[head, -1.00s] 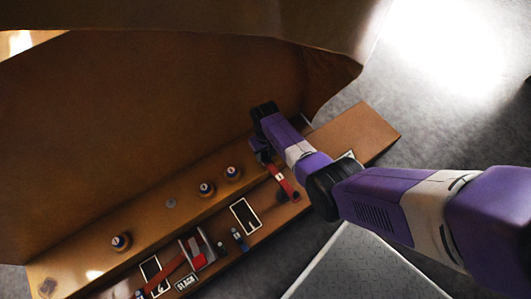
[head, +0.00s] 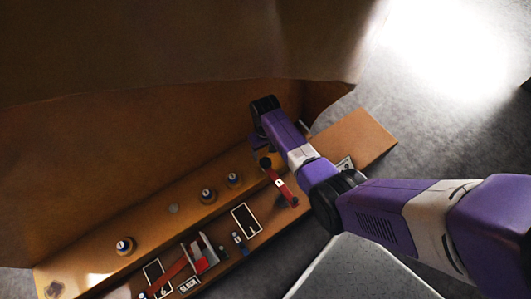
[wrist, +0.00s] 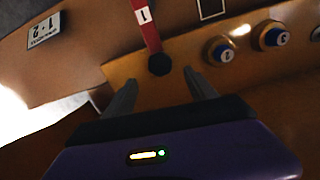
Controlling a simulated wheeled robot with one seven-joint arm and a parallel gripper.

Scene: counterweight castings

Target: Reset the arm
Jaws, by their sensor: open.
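My gripper (wrist: 162,92) is open in the wrist view, with its two dark fingers apart and nothing between their tips. A red lever (wrist: 147,25) marked 1, with a black knob (wrist: 159,65) on its end, shows just beyond the fingertips. The knob appears clear of both fingers. In the head view my purple and white arm reaches in from the right, and the same red lever (head: 281,187) shows below the wrist. The fingers are mostly hidden there.
A long brown bench (head: 350,137) carries several round knobs, such as one with a blue cap (head: 124,245). A second red lever (head: 170,274) lies by the SLACK label (head: 188,285). A large brown panel (head: 130,130) rises behind. Grey floor (head: 430,125) is open at right.

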